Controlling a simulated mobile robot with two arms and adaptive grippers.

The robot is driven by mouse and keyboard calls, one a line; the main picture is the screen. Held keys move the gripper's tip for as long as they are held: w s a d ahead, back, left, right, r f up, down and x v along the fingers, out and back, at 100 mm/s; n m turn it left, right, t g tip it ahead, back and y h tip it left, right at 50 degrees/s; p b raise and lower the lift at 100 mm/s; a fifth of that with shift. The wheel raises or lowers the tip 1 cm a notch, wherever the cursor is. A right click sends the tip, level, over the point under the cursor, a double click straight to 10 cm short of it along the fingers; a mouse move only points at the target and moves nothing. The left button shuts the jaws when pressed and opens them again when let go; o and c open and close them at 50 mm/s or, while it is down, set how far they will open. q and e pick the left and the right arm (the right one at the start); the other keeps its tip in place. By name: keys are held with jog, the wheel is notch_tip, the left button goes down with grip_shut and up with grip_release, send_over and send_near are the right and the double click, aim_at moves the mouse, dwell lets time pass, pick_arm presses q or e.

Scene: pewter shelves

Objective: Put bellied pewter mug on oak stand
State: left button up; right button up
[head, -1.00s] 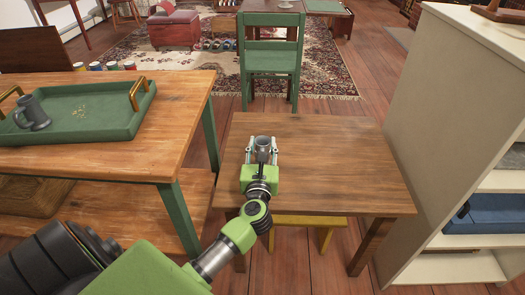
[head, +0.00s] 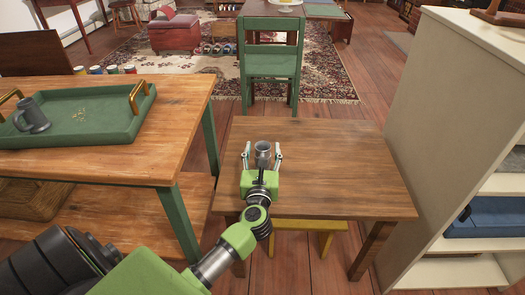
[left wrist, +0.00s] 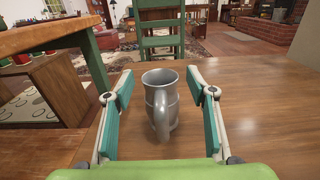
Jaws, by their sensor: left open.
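A grey pewter mug with a rounded body (head: 263,153) stands upright on the brown wooden table, seemingly the oak stand (head: 340,165). In the left wrist view the mug (left wrist: 161,98) has its handle towards me. My left gripper (head: 262,150) is open around it; in the left wrist view its fingers (left wrist: 160,112) stand either side with clear gaps, not touching the mug. A second grey mug (head: 32,115) stands on the green tray (head: 90,125) on the table to the left. My right gripper is not in view.
The left table (head: 190,110) with green legs stands close by. A pale shelf unit (head: 430,120) flanks the right. A green chair (head: 271,62) is behind the brown table, and a yellow stool (head: 310,224) is under it. The brown tabletop's right half is clear.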

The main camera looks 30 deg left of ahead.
pick_arm(q)
jog(key=shift+r, duration=0.15)
jog(key=v, duration=1.1)
jog(key=shift+p, duration=0.3)
jog(key=shift+s+d, duration=0.25)
jog(key=shift+d+r, duration=0.15)
jog(key=shift+d, duration=0.15)
jog(key=d+r+m+t+h, duration=0.6)
jog(key=d+m+h, duration=0.4)
jog(key=d+m, duration=0.45)
jog(key=s+d+f+m+g+h, duration=0.4)
jog(key=d+m+g+h, duration=0.3)
jog(key=m, duration=0.9)
jog(key=s+f+m+g+y, duration=0.2)
jog(key=s+f+m+g, duration=0.45)
jog(key=f+m, duration=0.35)
jog(key=s+a+f+m+g+y, duration=0.3)
jog(key=s+a+f+g+y, duration=0.1)
jog(key=s+a, duration=0.7)
notch_tip(320, 180, down, 3)
jog(key=shift+s+r+m+y, duration=0.2)
jog(key=shift+s+m+y, duration=0.2)
jog(key=shift+y, duration=0.4)
